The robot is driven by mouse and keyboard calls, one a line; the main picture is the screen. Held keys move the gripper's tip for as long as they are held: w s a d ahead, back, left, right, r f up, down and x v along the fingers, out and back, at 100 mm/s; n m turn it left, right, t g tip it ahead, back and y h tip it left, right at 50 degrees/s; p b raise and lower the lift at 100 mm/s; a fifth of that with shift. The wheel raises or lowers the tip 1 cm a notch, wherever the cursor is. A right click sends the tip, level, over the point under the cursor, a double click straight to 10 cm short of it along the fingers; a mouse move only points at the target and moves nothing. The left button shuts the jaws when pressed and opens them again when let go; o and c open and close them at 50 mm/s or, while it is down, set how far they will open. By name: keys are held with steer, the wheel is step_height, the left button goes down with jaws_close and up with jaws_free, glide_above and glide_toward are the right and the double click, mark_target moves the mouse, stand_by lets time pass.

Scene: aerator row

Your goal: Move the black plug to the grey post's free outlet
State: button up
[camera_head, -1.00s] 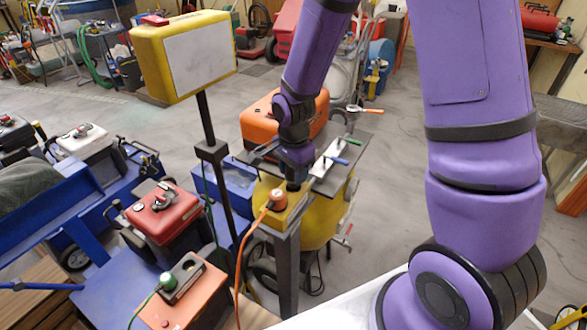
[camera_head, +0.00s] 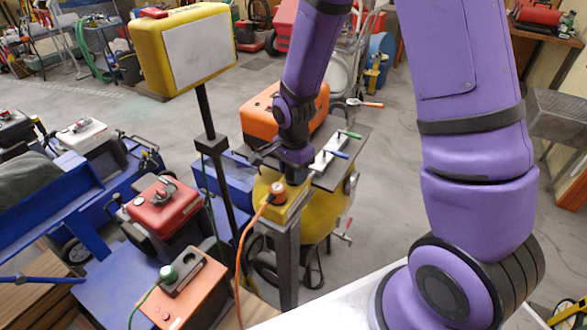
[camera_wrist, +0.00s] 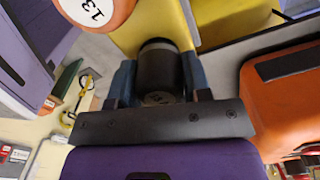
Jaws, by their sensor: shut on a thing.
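My gripper (camera_wrist: 160,85) is shut on the black plug (camera_wrist: 160,65), with one blue-grey finger on each side of it. In the wrist view the plug's far end is at the yellow outlet box (camera_wrist: 215,22); I cannot tell whether it is seated or just close. In the head view my gripper (camera_head: 296,172) is over the yellow box (camera_head: 291,208) on top of the grey post (camera_head: 288,262), and it hides the plug. An orange plug (camera_head: 277,193) with a cord sits in the same box, beside my gripper. It shows a "13" label in the wrist view (camera_wrist: 95,12).
A green plug (camera_head: 168,272) sits on an orange box (camera_head: 185,295) at lower left. A yellow sign box (camera_head: 190,50) on a black pole stands left of my gripper. An orange case (camera_head: 262,115) and a tray with handled tools (camera_head: 330,155) are close behind.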

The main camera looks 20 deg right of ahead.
steer(key=shift+f, duration=0.55)
steer(key=o, duration=1)
step_height(320, 180, up, 10)
steer(key=shift+f, duration=0.15)
steer(key=shift+r, duration=0.95)
steer(key=s+d+r+n+t, duration=0.1)
steer(key=s+d+r+n, duration=0.2)
steer(key=r, duration=0.4)
steer(key=s+d+r+n+t, duration=0.1)
steer(key=s+r+n+t, duration=0.1)
steer(key=s+r+n, duration=0.4)
steer(key=s+d+r+n, duration=0.1)
steer(key=s+r, duration=0.1)
steer(key=s, duration=0.2)
steer(key=s+d+r+n+t, duration=0.1)
steer(key=s+r+n, duration=0.1)
steer(key=s+r, duration=0.1)
steer(key=s+r+n+t, duration=0.1)
steer(key=s+r+n, duration=0.1)
steer(key=s, duration=0.3)
steer(key=shift+d+r, duration=0.4)
steer(key=shift+r, duration=0.3)
